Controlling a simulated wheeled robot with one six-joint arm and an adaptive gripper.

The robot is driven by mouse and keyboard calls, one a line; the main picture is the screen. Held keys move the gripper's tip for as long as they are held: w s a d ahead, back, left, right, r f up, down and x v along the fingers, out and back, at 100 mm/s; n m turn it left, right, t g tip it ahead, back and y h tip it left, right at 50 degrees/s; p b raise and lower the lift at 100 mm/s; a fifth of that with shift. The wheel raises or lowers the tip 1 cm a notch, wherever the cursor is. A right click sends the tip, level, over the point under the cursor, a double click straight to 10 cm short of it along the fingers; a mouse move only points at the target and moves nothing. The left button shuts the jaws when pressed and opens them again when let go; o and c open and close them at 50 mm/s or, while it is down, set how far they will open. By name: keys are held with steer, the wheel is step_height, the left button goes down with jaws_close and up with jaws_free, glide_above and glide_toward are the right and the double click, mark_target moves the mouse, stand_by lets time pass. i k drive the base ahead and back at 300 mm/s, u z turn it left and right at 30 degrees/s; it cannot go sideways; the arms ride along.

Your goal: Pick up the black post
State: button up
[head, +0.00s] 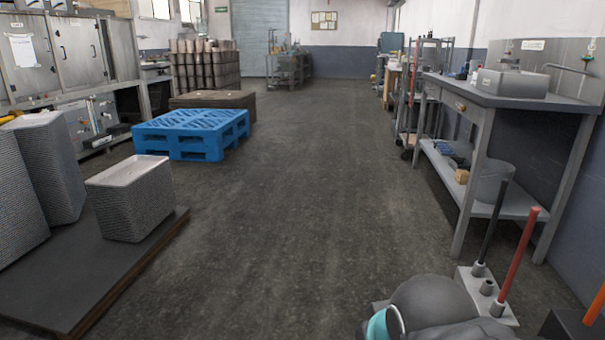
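The black post (492,226) stands near the lower right of the head view, leaning slightly to the right in the picture. Its lower end sits in a collar on a light grey block (503,313). A red post (521,250) stands in the same block, to the right of the black one. An empty-looking collar (487,287) lies between them. Part of my arm, grey with a teal ring, shows at the bottom edge and covers part of the block. My gripper is not seen in this view.
An orange post (596,303) in a dark base is cut off at the right edge. A grey workbench (480,96) with a lower shelf stands behind the posts. The middle floor is clear.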

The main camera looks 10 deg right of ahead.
mark_target(480, 263)
steer(key=z, duration=0.2)
steer(key=i, duration=1.85)
steer(key=z, duration=1.35)
steer(key=i, duration=1.05)
steer(key=z, duration=0.85)
